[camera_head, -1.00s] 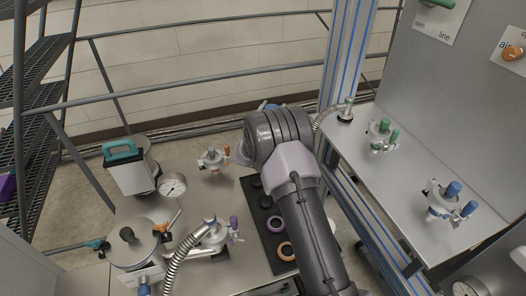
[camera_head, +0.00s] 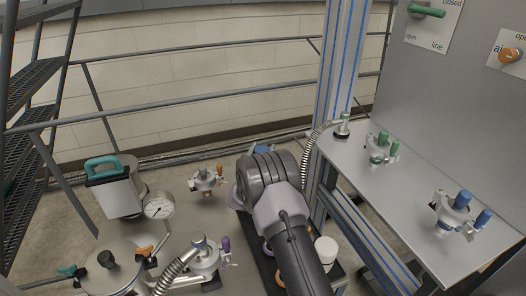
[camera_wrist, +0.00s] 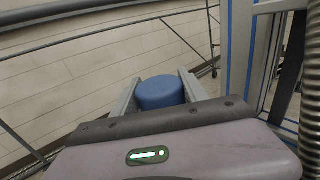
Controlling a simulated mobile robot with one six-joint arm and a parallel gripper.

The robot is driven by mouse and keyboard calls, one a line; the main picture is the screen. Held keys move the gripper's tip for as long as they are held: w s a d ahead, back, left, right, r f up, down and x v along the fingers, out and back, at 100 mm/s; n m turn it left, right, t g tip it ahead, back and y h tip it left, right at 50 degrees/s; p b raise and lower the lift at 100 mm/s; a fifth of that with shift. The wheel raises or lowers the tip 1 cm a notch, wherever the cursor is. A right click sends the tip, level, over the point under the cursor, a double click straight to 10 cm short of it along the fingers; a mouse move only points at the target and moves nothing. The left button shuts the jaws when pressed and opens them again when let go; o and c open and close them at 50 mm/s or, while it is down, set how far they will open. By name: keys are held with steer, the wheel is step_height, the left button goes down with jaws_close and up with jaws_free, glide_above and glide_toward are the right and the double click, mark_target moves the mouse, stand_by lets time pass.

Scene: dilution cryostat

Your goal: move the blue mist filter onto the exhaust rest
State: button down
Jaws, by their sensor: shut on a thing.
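My gripper (camera_wrist: 158,92) is shut on the blue mist filter (camera_wrist: 160,91), a short blue cylinder held between the two grey fingers in the wrist view. In the head view a small blue part of the filter (camera_head: 262,149) shows just beyond my arm, and my arm hides the fingers. The filter is held up beyond the bench's far side, with the wall and railing behind it. I cannot tell which fitting is the exhaust rest.
A blue-striped post (camera_head: 337,75) stands near my arm.

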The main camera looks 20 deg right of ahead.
steer(key=c, duration=0.6)
jaws_free()
steer(key=shift+f, duration=0.1)
steer(key=shift+s+a, duration=0.2)
steer(key=shift+s, duration=0.05)
steer(key=v, duration=1.1)
steer(key=shift+s+a, duration=0.1)
steer(key=shift+a, duration=0.1)
